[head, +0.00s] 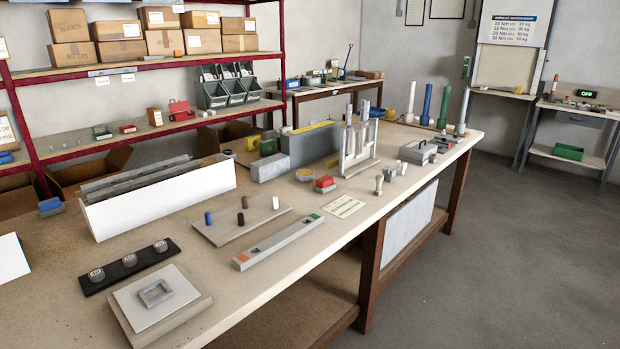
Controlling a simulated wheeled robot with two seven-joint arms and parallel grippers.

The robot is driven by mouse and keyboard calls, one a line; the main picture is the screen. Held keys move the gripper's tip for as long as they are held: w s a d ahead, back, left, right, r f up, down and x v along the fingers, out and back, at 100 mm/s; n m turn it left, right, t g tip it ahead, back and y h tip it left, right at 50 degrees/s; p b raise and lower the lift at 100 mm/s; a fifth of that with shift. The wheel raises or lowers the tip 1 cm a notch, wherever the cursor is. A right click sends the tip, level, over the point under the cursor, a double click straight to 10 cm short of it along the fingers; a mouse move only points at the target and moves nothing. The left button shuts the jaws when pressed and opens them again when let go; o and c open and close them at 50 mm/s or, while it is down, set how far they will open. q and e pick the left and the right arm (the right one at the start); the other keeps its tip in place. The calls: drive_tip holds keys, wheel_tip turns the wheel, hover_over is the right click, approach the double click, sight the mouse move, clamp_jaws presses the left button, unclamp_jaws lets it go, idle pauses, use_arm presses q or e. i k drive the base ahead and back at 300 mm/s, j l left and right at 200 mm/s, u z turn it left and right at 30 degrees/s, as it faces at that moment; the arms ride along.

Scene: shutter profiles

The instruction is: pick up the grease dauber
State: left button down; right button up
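I cannot tell for certain which thing is the grease dauber. A small beige upright piece with a knobbed top (379,186) stands near the right front edge of the long workbench (365,207). A red-topped grey block (325,184) sits to its left. A flat board (240,228) carries several short upright pegs, among them a blue peg (208,218), a dark peg (244,202) and a white peg (275,203). Neither of my grippers shows in the head view.
A long white trough (160,199) stands at the bench's back left. A grey bar with orange and green ends (278,242) lies near the front. A metal upright frame (358,150) stands mid-bench. Tall coloured cylinders (427,104) line the far end. The floor at right (520,250) is clear.

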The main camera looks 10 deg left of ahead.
sight(378, 178)
drive_tip(key=i+l+u, duration=0.1)
drive_tip(key=u, duration=0.35)
drive_tip(key=l+u, duration=0.2)
drive_tip(key=u, duration=0.2)
drive_tip(key=i+l+u, duration=0.1)
drive_tip(key=u, duration=0.35)
drive_tip(key=l+u, duration=0.4)
drive_tip(key=j, duration=0.1)
